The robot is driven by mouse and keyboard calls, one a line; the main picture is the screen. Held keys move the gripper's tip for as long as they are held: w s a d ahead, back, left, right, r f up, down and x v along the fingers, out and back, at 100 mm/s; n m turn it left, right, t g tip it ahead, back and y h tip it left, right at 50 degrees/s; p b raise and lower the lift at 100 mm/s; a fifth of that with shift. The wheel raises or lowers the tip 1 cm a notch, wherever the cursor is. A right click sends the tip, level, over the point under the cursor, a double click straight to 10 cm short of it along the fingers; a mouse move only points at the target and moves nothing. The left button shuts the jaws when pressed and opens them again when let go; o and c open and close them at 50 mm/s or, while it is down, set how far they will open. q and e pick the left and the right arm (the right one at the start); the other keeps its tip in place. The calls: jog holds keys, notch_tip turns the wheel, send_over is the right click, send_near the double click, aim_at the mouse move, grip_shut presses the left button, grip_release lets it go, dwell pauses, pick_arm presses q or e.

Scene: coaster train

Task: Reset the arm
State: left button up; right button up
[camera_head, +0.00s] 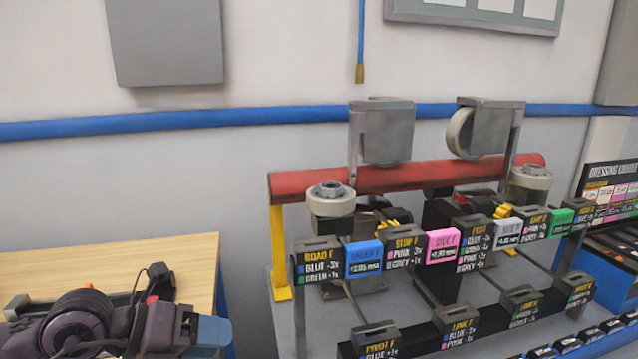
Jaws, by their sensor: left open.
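My left gripper (172,322) is at the bottom left, in front of a wooden table top (110,252). It is open, and I see nothing held between its fingers, though the view there is partly cut off. My right gripper is out of view. The coaster-train fixture stands right of centre, with a red tube (400,178), a yellow post (279,250), and grey wheels such as the left one (331,200). My left gripper is well to the left of it and apart from it.
A row of labelled holders crosses the fixture's front, with a blue block (363,258), a pink block (442,245) and a green block (561,222). A dressing board (608,188) and blue bin (590,285) stand at the right.

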pick_arm(q)
notch_tip(320, 180, up, 6)
jog(key=s+n+t+h, duration=0.2)
jog(key=n+t+h, duration=0.4)
jog(key=n+t, duration=0.3)
jog(key=w+a+f+n+t+y, duration=0.1)
jog(key=a+f+n+t+y, duration=0.1)
jog(key=a+n+t+y, duration=0.7)
jog(key=s+a+f+n+g+y, duration=0.2)
jog(key=a+f+n+g+y, duration=0.15)
jog(key=f+n+y, duration=0.35)
jog(key=s+a+f+n+g+y, duration=0.2)
jog(key=f+n+g+y, duration=0.25)
jog(key=n, duration=0.35)
jog(key=s+d+f+n+g+h, duration=0.1)
jog(key=s+f+n+g, duration=0.1)
jog(key=s+f+g, duration=0.6)
jog(key=s+d+f+n+g+h, duration=0.15)
jog(key=s+f+g, duration=0.25)
jog(key=s+f, duration=0.45)
jog(key=w+f+t, duration=0.6)
jog(key=f+t, duration=0.2)
jog(key=f, duration=0.1)
jog(key=shift+m, duration=0.35)
jog(key=shift+c, duration=0.6)
jog(key=shift+s, duration=0.1)
